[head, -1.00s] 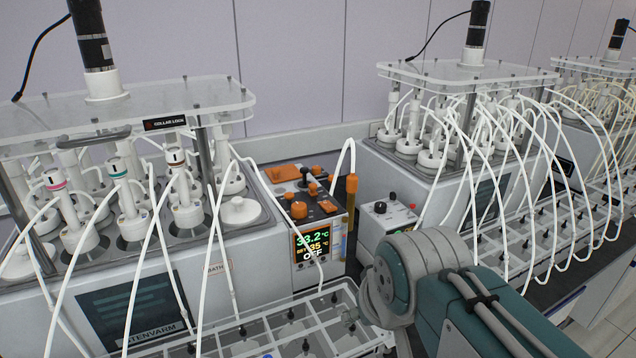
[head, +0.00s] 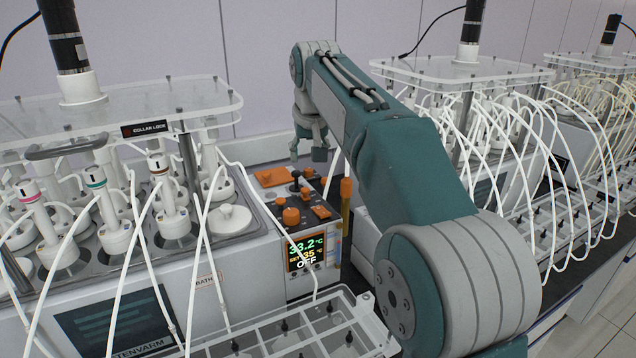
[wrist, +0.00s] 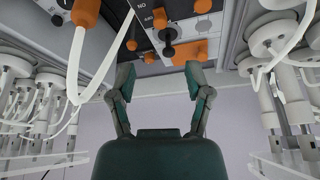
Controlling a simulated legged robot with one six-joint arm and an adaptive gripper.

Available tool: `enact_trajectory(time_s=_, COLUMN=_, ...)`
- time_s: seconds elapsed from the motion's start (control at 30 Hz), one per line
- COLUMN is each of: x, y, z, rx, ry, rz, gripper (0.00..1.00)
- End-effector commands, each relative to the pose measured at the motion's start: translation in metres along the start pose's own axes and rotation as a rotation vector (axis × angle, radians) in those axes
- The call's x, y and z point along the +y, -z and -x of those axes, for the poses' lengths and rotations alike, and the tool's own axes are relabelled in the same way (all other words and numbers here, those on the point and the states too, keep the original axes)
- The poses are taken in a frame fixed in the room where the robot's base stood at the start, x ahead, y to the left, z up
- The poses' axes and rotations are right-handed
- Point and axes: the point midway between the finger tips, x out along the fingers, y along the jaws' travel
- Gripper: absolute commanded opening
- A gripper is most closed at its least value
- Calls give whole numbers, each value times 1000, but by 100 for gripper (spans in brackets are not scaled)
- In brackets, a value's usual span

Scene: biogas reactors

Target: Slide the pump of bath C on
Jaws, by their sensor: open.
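The bath control unit (head: 315,265) stands at the right end of the near bath, its display (head: 306,249) reading 33.2 °C, 35 and OFF. Its top carries an orange knob (head: 291,216), an orange plate (head: 272,177), a dark upright knob (head: 296,176) and smaller orange parts. I cannot tell which part is the pump slide, and no letter C is legible. My gripper (head: 309,152) hangs above the unit's back part. In the wrist view my gripper (wrist: 160,78) is open and empty, its fingers pointing toward the panel with the dark knob (wrist: 168,42) and orange pieces (wrist: 187,52).
White tubes (head: 150,235) arch over the near bath, and one crosses the unit's front. An orange upright cylinder (head: 346,196) stands at the unit's right. A compartment tray (head: 345,330) lies in front. A second bath with many tubes (head: 520,150) stands to the right.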

Motion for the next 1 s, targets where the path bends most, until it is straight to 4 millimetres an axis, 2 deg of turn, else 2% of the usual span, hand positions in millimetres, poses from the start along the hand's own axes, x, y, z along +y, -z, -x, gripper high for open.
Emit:
enact_trajectory(time_s=0.1, x=-6, y=9, z=-6, rx=-2, ry=2, rz=4, gripper=65)
enact_trajectory(time_s=0.27, x=-6, y=9, z=-16, rx=-4, ry=2, rz=4, gripper=65)
enact_trajectory(time_s=0.7, x=-6, y=9, z=-94, rx=-5, ry=2, rz=3, gripper=65)
enact_trajectory(time_s=0.83, x=-6, y=9, z=-107, rx=-2, ry=2, rz=3, gripper=65)
enact_trajectory(time_s=1.0, x=-6, y=9, z=-114, rx=-2, ry=2, rz=3, gripper=65)
